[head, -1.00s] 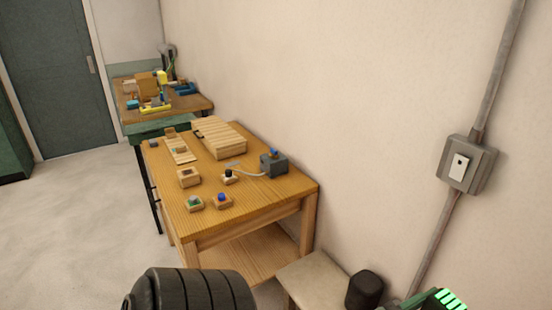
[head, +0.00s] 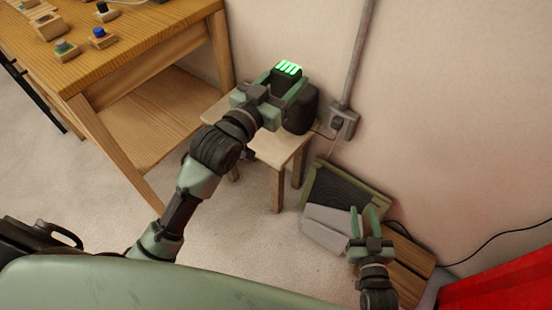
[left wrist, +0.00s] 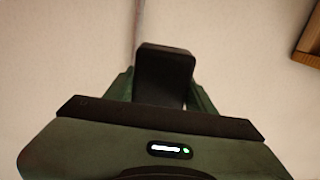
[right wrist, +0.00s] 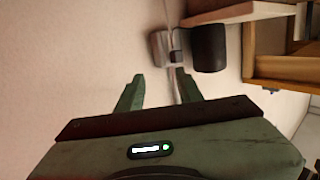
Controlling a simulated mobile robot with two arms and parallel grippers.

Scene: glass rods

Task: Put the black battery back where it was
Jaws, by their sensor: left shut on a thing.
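The black battery (head: 286,80) has glowing green bars on its top. My left gripper (head: 270,100) is shut on it and holds it up above the small stool. In the left wrist view the battery (left wrist: 165,75) shows as a dark block between the fingers. A dark rounded block (head: 301,109) stands on the stool close to the held battery; from the head view I cannot tell whether they touch. It also shows in the right wrist view (right wrist: 209,48). My right gripper (head: 367,222) is open and empty, low on the right.
The small stool (head: 262,143) stands against the wall. A grey wall box (head: 343,122) with a conduit is just right of it. Panels and boards (head: 345,200) lean below. The wooden workbench (head: 150,50) is at upper left, and a red object (head: 505,285) is at lower right.

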